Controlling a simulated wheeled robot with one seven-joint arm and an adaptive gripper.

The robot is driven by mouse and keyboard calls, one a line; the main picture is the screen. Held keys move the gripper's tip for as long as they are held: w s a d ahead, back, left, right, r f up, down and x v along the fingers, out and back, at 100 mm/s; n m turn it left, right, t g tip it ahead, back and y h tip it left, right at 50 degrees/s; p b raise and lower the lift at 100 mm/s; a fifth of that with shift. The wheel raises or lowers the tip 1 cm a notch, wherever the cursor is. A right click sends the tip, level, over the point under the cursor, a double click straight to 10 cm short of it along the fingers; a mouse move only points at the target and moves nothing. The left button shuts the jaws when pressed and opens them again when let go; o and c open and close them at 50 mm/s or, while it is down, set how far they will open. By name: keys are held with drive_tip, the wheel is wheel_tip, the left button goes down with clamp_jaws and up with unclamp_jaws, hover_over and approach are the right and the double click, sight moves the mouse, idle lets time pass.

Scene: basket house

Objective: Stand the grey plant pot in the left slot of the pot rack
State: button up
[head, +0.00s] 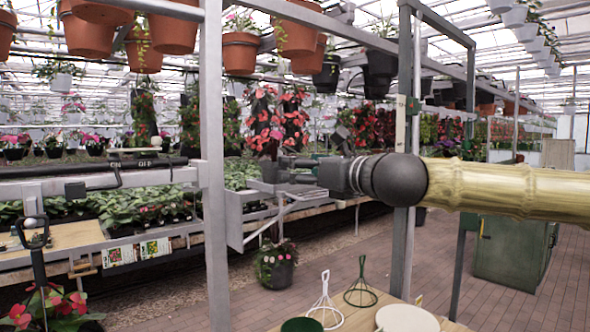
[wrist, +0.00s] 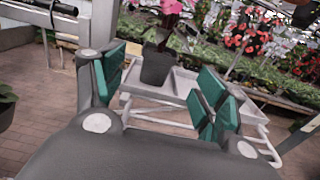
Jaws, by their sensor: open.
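A dark grey pot with a pink flower (wrist: 157,68) shows in the wrist view, upright at a light grey tray-like rack with rails (wrist: 178,116). In the head view, a grey pot (head: 268,172) shows behind my fingertips, above a light grey rack (head: 236,205) beside the metal post. I cannot tell which slot it is at, and its base is partly hidden. My gripper (head: 287,170) is open and empty, pointing left toward the pot. In the wrist view its green-padded fingers (wrist: 160,88) stand apart, with the pot seen between and beyond them, apparently not gripped.
A metal post (head: 214,170) stands left of my gripper, another (head: 405,150) behind my arm. Terracotta pots (head: 240,50) hang above. A wooden table (head: 380,315) in front carries a white wire stand (head: 325,302), a green one (head: 360,292) and a pale disc (head: 407,319).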

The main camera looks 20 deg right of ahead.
drive_tip(key=shift+v, duration=1.1)
